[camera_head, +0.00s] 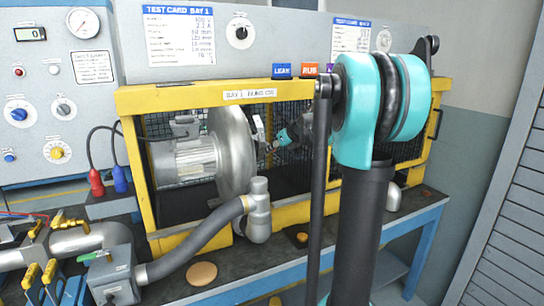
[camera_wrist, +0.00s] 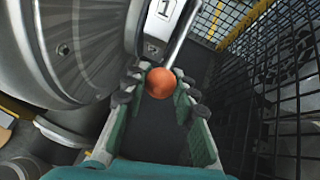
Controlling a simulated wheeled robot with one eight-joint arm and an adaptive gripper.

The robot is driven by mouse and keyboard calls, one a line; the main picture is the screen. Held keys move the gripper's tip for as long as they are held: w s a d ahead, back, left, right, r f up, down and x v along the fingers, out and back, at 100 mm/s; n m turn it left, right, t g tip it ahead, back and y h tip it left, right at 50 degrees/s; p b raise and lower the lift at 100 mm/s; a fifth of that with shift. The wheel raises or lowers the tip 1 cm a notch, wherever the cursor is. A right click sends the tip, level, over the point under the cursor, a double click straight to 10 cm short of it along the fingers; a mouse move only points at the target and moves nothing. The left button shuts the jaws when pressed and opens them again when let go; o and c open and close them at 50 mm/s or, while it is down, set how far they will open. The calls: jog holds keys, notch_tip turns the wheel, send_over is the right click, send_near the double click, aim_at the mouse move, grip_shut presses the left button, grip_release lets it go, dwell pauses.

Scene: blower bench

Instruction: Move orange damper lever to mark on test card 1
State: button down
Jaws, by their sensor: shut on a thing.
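The damper lever shows in the wrist view as an orange ball knob (camera_wrist: 159,83) on a bright metal rod that rises up and right. My gripper (camera_wrist: 160,92) is shut on this knob, with a finger on either side of it. A pale scale plate (camera_wrist: 154,30) with marks 1 and 2 stands just behind the knob. In the head view my gripper (camera_head: 269,146) is inside the yellow-framed bay, right of the silver blower (camera_head: 236,150); the knob cannot be made out there. Test card bay 1 (camera_head: 184,38) is on the panel above; its small lines are too blurred to read surely.
The yellow cage frame (camera_head: 200,96) and black mesh (camera_wrist: 285,100) stand close around my gripper. A grey hose (camera_head: 190,243) runs in front. An orange disc (camera_head: 202,273) lies on the bench (camera_head: 245,268). Red and blue plugs hang at left.

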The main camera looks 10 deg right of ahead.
jog(key=shift+r, duration=0.95)
jog(key=c, duration=1.2)
grip_release()
jog(key=shift+s+d+r, duration=0.15)
jog(key=shift+s+r, duration=0.05)
jog(key=s+d+r, duration=0.1)
jog(key=s+d, duration=0.2)
jog(key=s, duration=0.3)
jog(key=s+d+r, duration=0.1)
jog(key=s+d, duration=0.3)
jog(key=s, duration=0.3)
jog(key=shift+s+d+r, duration=0.25)
jog(key=shift+s+r, duration=0.05)
